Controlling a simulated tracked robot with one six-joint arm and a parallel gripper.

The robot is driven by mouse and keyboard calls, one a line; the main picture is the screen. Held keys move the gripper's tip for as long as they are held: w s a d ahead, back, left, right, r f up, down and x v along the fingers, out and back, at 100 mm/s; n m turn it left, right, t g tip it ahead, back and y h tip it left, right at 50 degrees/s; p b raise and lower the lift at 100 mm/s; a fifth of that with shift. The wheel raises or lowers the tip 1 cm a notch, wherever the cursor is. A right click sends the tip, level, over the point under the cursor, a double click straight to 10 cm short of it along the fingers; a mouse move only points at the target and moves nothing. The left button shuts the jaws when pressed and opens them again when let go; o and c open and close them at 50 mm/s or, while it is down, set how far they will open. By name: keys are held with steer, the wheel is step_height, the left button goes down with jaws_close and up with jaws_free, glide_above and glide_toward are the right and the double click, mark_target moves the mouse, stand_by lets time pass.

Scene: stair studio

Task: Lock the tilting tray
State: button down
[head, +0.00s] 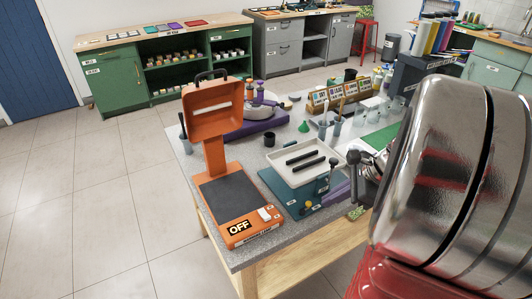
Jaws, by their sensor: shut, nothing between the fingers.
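The tilting tray (284,159) is a shallow white tray with several black bars lying in it. It sits over a teal base (288,196) on the speckled grey worktable and looks slightly tilted. A thin upright with a dark knob (334,162) stands at the tray's right front corner. A small yellow knob (308,204) is at the base's front edge; I cannot tell which part is the lock. My gripper (355,167) shows partly as dark grey metal just right of the tray, shut and empty. My large chrome and red arm hides much of it. I cannot tell whether it touches anything.
An orange lamp-like device (215,140) with an OFF label stands left of the tray. Behind are a purple-based device (262,112), small labelled boxes (335,94) and a green mat (385,138). Worktable edges are close in front. The tiled floor (115,200) at left is clear.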

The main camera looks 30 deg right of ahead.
steer(key=s+d+f+m+t, duration=0.1)
steer(key=s+d+f+m, duration=0.1)
steer(key=d+m, duration=0.3)
steer(key=d, duration=0.2)
steer(key=shift+s+d+f+m+t, duration=0.25)
steer(key=shift+s+d+m+t, duration=0.05)
steer(key=shift+s+m, duration=0.1)
steer(key=shift+w+a+f, duration=0.1)
steer(key=shift+w, duration=0.05)
glide_toward(309, 208)
step_height(309, 208, down, 3)
steer(key=shift+w+a+f, duration=0.15)
steer(key=shift+w+a, duration=0.05)
steer(key=shift+w, duration=0.3)
steer(key=shift+w+a+f, duration=0.15)
steer(key=shift+w+a, duration=0.15)
steer(key=shift+w, duration=0.5)
steer(key=shift+a, duration=0.2)
steer(key=shift+d, duration=0.1)
